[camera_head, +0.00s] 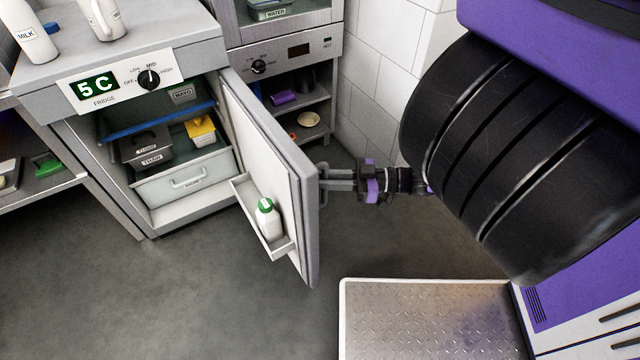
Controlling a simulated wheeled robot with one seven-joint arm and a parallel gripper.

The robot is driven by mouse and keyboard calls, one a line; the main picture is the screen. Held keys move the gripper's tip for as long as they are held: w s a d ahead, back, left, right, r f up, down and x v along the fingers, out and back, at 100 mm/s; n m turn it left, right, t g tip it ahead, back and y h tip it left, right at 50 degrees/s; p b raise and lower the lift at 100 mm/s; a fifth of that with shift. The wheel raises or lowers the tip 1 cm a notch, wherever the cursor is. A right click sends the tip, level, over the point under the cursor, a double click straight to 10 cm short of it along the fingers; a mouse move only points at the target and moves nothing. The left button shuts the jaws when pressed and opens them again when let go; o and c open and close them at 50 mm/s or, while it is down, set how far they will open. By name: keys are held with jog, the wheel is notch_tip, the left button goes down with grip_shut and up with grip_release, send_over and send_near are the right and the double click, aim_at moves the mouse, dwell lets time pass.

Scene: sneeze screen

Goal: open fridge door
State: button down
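The fridge (50,103) is a grey under-counter unit at the left with a "5 C" display and a dial. Its door (262,150) stands wide open, hinged on the right and swung out toward me. A milk bottle with a green cap (267,217) sits in the door shelf. My gripper (324,184) is at the outer face of the door, its fingers reaching to the handle area near the door's edge. The handle is mostly hidden by the door and fingers, so I cannot tell whether the fingers are closed on it.
Inside the fridge are a dark tub (146,147), a yellow item (201,130) and a drawer (185,181). Milk bottles (32,38) stand on top. A shelved unit (300,100) and a tiled wall (375,75) are behind. The floor (130,290) in front is clear.

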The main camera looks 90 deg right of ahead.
jog(key=shift+s+d, duration=0.6)
jog(key=shift+d, duration=0.1)
jog(key=c, duration=1.4)
grip_release()
jog(key=shift+o, duration=0.2)
jog(key=s, duration=0.7)
jog(key=shift+s, duration=0.4)
